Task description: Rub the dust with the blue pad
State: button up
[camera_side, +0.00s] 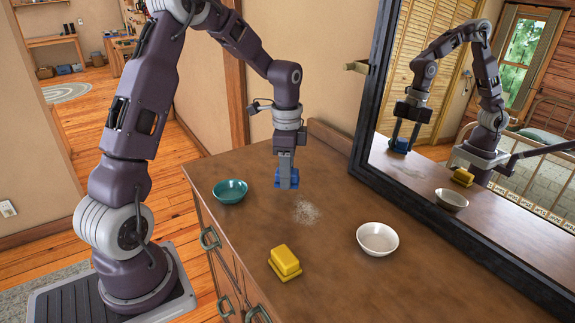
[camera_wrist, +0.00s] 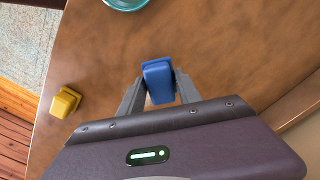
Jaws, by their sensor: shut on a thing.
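The blue pad (camera_side: 286,182) is held between the fingers of my gripper (camera_side: 287,172), which points down near the back of the brown dresser top (camera_side: 340,275). In the wrist view the blue pad (camera_wrist: 158,80) sits between the two grey fingers of my gripper (camera_wrist: 158,88). I cannot tell whether the pad touches the surface. The dust (camera_side: 306,212) is a pale speckled patch just in front and to the right of the pad in the side view. I do not make out the dust in the wrist view.
A teal bowl (camera_side: 230,191) stands left of my gripper. A yellow block with a wider base (camera_side: 285,261) lies nearer the front. A white bowl (camera_side: 377,239) stands at the right. A large dark-framed mirror (camera_side: 470,235) rises along the back edge.

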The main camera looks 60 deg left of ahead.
aim_at(289, 197)
notch_tip(289, 197, down, 4)
jog(key=shift+f, duration=0.2)
jog(key=shift+d, duration=0.35)
jog(key=shift+c, duration=0.6)
jog(key=shift+d+f, duration=0.15)
jog(key=shift+d, duration=5.55)
jog(key=shift+a, duration=6.05)
jog(key=shift+w, duration=0.35)
jog(key=shift+d, duration=6.1)
jog(key=shift+a, duration=6.15)
jog(key=shift+r, duration=4.1)
